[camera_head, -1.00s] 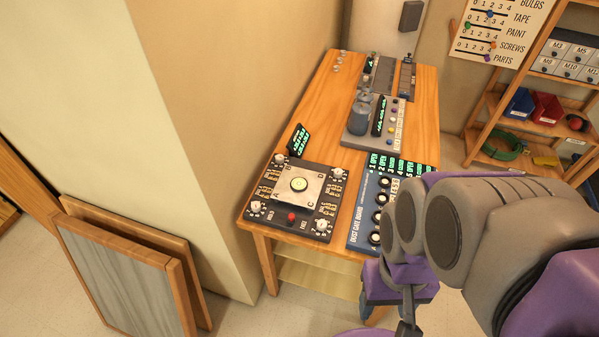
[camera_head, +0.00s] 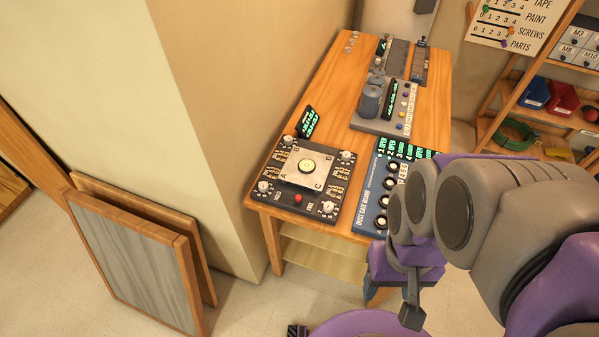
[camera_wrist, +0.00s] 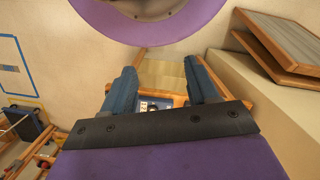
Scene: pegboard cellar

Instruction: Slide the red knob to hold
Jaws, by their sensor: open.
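The red knob (camera_head: 298,198) is a small round knob near the front edge of a dark panel (camera_head: 335,187) on the wooden table, in the head view. It sits between the printed words HOLD on its left and FREE on its right. A pale square plate (camera_head: 317,180) with a round green-yellow centre is behind it. I cannot make out the red knob in the wrist view. My gripper (camera_wrist: 160,68) is open and empty there, its blue fingers apart, with the table's front edge between and beyond them. In the head view my arm is right of the panel, apart from the knob.
A blue dust gate board (camera_head: 368,220) with black knobs stands right of the panel. A small green display (camera_head: 307,123) and a grey device (camera_head: 372,99) are behind. The wall borders the table's left side. Framed boards (camera_head: 145,262) lean at the left. A shelf unit stands at right.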

